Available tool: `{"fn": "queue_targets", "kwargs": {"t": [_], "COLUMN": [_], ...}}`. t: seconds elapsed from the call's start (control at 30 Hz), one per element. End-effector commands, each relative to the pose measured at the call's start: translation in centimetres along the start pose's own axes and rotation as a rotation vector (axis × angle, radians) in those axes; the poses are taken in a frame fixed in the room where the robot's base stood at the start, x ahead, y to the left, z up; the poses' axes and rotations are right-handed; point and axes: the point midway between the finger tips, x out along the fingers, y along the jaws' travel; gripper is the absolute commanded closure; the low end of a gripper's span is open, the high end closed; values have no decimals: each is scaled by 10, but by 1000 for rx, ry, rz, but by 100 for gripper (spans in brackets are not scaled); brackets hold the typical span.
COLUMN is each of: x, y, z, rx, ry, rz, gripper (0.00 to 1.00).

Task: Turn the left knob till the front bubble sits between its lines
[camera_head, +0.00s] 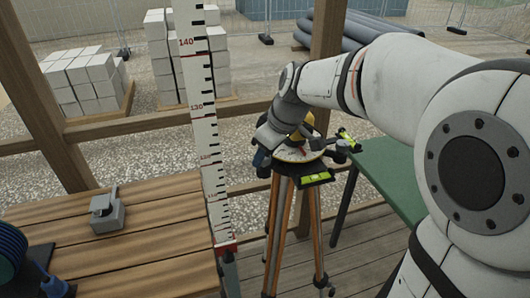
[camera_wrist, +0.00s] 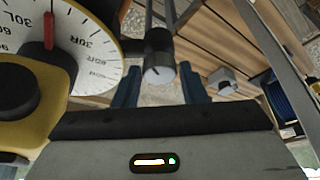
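The levelling instrument stands on a wooden tripod (camera_head: 282,225), with a round white dial (camera_head: 296,153) that also shows in the wrist view (camera_wrist: 97,58). The front vial (camera_head: 318,178) is yellow-green on a black bar; its bubble is too small to place against the lines. A second vial (camera_head: 347,139) sits at the right. A black knob with a grey, marked end face (camera_wrist: 158,60) shows beside the dial in the wrist view. My gripper (camera_wrist: 160,82) has its blue fingers apart, one each side of this knob, with gaps showing. In the head view my gripper (camera_head: 262,157) is at the instrument's left side.
A tall graduated staff (camera_head: 204,120) stands close left of the tripod. A wooden bench (camera_head: 150,235) at the left holds a grey block-like device (camera_head: 107,212) and a blue reel (camera_head: 10,250). A green table (camera_head: 390,175) is at the right. Timber rails stand behind.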

Motion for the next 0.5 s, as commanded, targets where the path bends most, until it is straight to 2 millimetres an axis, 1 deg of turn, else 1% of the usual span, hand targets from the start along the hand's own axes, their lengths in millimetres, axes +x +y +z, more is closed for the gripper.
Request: {"fn": "queue_targets", "kwargs": {"t": [0.03, 0.17, 0.2, 0.4, 0.5], "x": [0, 0, 0, 0, -6], "y": [0, 0, 0, 0, 0], "z": [0, 0, 0, 0, 0], "rx": [0, 0, 0, 0, 0], "ry": [0, 0, 0, 0, 2], "rz": [0, 0, 0, 1, 2], "gripper": [58, 47, 46, 46, 46]}}
